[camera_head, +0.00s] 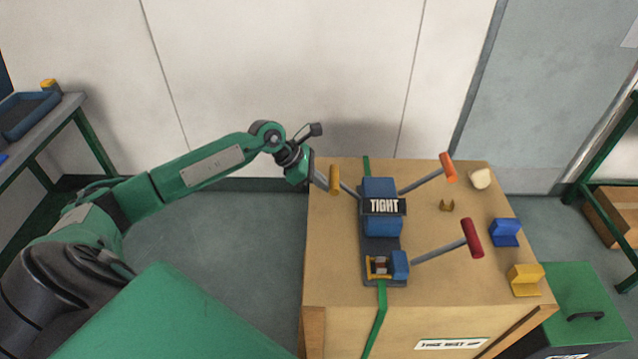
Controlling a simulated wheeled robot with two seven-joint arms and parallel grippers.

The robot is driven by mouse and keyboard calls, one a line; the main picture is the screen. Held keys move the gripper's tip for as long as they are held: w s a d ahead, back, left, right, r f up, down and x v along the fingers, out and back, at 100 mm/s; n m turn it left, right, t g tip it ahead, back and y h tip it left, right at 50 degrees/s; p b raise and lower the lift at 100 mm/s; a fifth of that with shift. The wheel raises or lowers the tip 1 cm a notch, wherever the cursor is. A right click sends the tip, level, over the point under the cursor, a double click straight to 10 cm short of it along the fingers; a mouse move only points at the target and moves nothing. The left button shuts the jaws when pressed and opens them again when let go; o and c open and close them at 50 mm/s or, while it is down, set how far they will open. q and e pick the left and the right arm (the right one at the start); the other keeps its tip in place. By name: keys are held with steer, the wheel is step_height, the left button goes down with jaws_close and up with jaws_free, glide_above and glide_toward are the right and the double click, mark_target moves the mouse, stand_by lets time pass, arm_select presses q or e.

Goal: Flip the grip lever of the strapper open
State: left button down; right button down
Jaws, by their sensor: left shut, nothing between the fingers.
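The strapper (381,222) stands on a wooden crate, with a blue body, a black sign reading "TIGHT" and a dark base. Three levers stick out of it: a yellow-handled one (335,179) at upper left, an orange-handled one (448,167) at upper right and a red-handled one (472,238) at lower right. Which one is the grip lever is not marked. My left gripper (322,181) is shut and empty, close beside the yellow handle on its left; whether they touch I cannot tell. My right gripper is out of view.
A green strap (380,318) runs over the crate (335,275) and under the strapper. A blue block (505,232), a yellow block (525,280), a small brass piece (447,205) and a cream-coloured piece (481,179) lie on its right side. A green box (590,300) stands at right.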

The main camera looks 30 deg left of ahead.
arm_select(q)
steer(key=shift+w+d+r, duration=0.2)
steer(key=shift+d+r, duration=0.1)
steer(key=shift+r, duration=0.15)
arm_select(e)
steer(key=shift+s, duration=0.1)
arm_select(q)
steer(key=shift+r, duration=0.15)
